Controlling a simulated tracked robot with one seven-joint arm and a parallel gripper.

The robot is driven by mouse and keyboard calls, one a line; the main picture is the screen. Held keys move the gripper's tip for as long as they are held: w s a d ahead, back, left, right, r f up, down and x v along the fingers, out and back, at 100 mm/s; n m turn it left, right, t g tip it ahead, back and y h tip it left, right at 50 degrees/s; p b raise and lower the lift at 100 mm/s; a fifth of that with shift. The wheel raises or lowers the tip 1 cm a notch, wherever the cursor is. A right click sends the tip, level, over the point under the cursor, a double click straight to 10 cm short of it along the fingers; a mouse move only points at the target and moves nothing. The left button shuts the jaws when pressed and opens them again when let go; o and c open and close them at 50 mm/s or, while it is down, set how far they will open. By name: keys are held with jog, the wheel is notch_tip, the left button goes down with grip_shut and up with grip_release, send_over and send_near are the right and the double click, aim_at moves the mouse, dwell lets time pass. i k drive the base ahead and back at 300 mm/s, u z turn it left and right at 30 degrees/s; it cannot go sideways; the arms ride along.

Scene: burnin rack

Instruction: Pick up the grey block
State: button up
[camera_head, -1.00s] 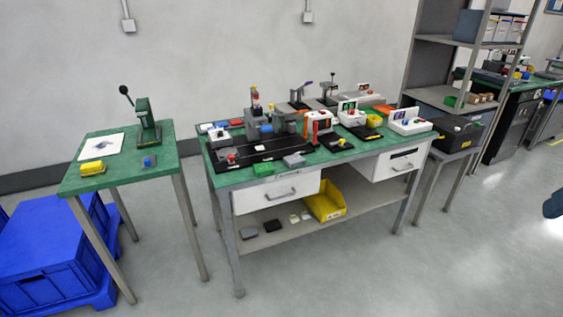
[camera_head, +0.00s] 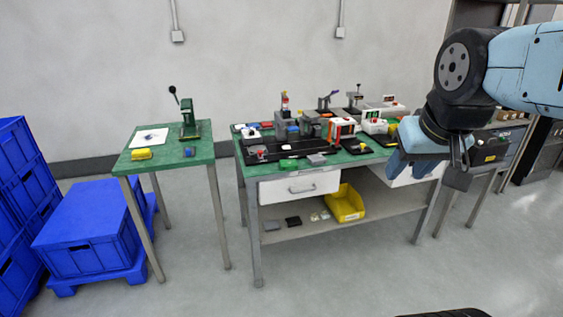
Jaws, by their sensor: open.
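A small grey block (camera_head: 317,159) lies on the green top of the workbench (camera_head: 262,170), near its front edge, just right of a green block (camera_head: 289,164). Another flat grey piece (camera_head: 272,226) lies on the lower shelf, beside a black one (camera_head: 293,221). My gripper (camera_head: 428,168) hangs from my light-blue arm at the right of the view, in front of the bench's right end. It is open, and no object shows in it. It is well to the right of the grey block and apart from it. It hides part of the bench's right side.
Behind the grey block are a long black tray (camera_head: 258,157) and several fixtures. A yellow bin (camera_head: 345,204) sits on the lower shelf. A smaller green table (camera_head: 205,153) and blue crates (camera_head: 88,250) stand at left. The floor in front is clear.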

aim_at(318, 160)
jog(key=u, duration=0.45)
jog(key=i, duration=1)
jog(key=z, duration=0.05)
